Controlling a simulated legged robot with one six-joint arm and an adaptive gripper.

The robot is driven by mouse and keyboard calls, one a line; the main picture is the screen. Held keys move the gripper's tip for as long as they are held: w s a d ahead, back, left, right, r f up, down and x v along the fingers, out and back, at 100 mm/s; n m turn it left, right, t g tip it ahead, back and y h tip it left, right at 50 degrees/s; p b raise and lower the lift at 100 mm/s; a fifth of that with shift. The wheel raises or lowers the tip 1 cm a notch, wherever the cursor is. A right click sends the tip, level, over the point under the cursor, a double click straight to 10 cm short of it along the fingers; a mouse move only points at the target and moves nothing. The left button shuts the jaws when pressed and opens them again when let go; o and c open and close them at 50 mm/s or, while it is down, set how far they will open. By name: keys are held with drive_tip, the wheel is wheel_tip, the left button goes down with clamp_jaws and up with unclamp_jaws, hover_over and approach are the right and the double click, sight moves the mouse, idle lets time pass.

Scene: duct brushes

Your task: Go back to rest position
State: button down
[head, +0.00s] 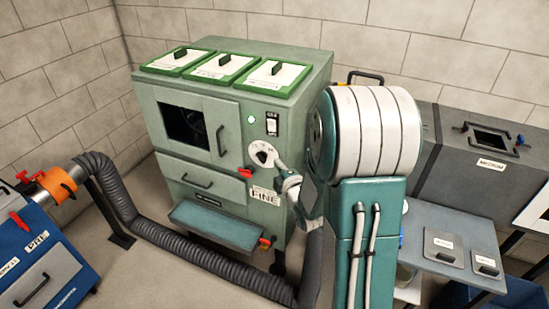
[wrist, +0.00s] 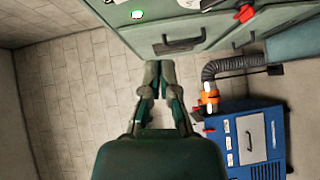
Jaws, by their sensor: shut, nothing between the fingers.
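In the head view my gripper (head: 284,174) shows in part beside my big arm joint, in front of the right side of the green cabinet (head: 180,140) marked FINE. It looks near the dial (head: 263,155); I cannot tell whether they touch. My arm hides part of the cabinet's right side.
A blue unit (head: 45,265) stands at the left, joined by an orange collar (head: 60,184) to a grey hose (head: 190,248) along the floor. Three green-framed panels (head: 223,66) lie on the cabinet. A side table (head: 450,237) and grey box (head: 460,165) stand right.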

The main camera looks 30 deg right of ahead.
drive_tip(key=shift+s+d+f, duration=0.1)
drive_tip(key=shift+d, duration=0.45)
drive_tip(key=s+a+r+m+g, duration=0.5)
drive_tip(key=a+r+m, duration=0.2)
drive_tip(key=r+m, duration=0.1)
drive_tip(key=s+a+r+m+g, duration=0.1)
drive_tip(key=s+a+m+g, duration=0.1)
drive_tip(key=s, duration=0.4)
drive_tip(key=s+a+r+m+g+y, duration=0.1)
drive_tip(key=s+a+m+g, duration=0.1)
drive_tip(key=s, duration=0.5)
drive_tip(key=s+a+r+m+g+y, duration=0.1)
drive_tip(key=s+a+m+g, duration=0.1)
drive_tip(key=s+a, duration=0.4)
drive_tip(key=shift+s+r+m, duration=0.25)
drive_tip(key=shift+s+m, duration=0.25)
drive_tip(key=shift+m, duration=0.3)
drive_tip(key=shift+w+d, duration=0.1)
idle(1.5)
